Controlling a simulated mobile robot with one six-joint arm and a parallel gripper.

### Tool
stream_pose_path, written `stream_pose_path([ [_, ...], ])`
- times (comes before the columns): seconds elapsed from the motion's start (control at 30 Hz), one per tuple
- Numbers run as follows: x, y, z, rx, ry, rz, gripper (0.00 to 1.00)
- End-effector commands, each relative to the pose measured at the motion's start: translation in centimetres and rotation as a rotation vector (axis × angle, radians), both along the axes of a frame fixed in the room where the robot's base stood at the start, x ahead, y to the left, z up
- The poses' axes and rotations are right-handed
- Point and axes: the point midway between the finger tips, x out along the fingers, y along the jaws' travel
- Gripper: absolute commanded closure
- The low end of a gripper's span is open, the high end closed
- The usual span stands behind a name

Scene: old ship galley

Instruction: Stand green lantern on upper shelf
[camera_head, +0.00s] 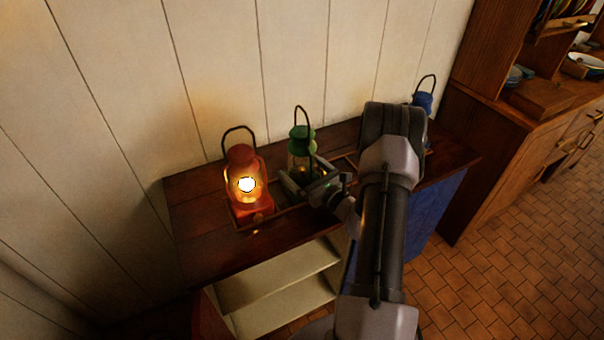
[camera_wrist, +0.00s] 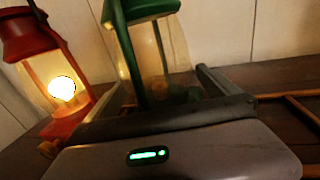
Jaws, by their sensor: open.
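The green lantern (camera_head: 301,141) stands upright on the dark wooden cabinet top, between a lit red lantern and a blue one. It has a green cap, a clear glass and a raised wire handle. In the wrist view the green lantern (camera_wrist: 150,55) rises just beyond my gripper (camera_wrist: 155,90), with one finger on each side of its glass. My gripper (camera_head: 308,178) is open at the lantern's lower front in the head view. Its base is hidden behind the gripper. I cannot tell whether the fingers touch it. The cabinet has pale shelves (camera_head: 280,277) in its open front.
The lit red lantern (camera_head: 246,185) stands close on the left of my gripper. The blue lantern (camera_head: 424,100) is at the right end, partly behind my arm. Low wooden rails (camera_wrist: 300,108) edge the lantern places. A plank wall (camera_head: 250,60) is behind; a dresser (camera_head: 510,130) stands right.

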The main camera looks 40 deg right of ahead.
Motion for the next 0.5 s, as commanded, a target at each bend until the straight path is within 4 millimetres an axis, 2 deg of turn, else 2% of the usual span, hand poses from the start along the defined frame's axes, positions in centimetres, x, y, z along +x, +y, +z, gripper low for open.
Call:
stream_pose_path([
  [0.07, -0.03, 0.0, 0.05, 0.0, 0.0, 0.0, 0.0],
  [0.1, -0.03, 0.0, 0.05, 0.0, 0.0, 0.0, 0.04],
  [0.5, -0.07, 0.01, 0.04, 0.0, 0.0, 0.001, 0.82],
])
